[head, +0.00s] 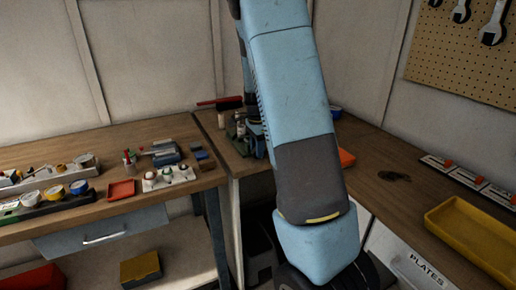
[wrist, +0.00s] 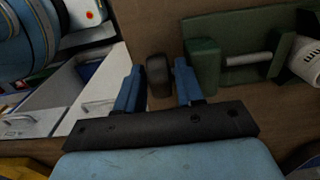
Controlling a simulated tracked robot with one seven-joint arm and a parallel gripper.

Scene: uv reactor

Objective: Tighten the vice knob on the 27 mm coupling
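The vice knob (wrist: 159,76) is a dark, rounded knob in the wrist view. My gripper (wrist: 160,78) has one blue finger on each side of it, with no clear gap left, and looks shut on it. The green vice (wrist: 205,68) lies just right of the fingers, with a pale metal rod running between its green blocks. A white ribbed part, possibly the coupling (wrist: 306,62), shows at the right edge, partly cut off. Its size cannot be read.
Left of the fingers in the wrist view are grey drawer fronts (wrist: 100,97). In the head view, a red tray (head: 121,190) and small parts sit on the left bench.

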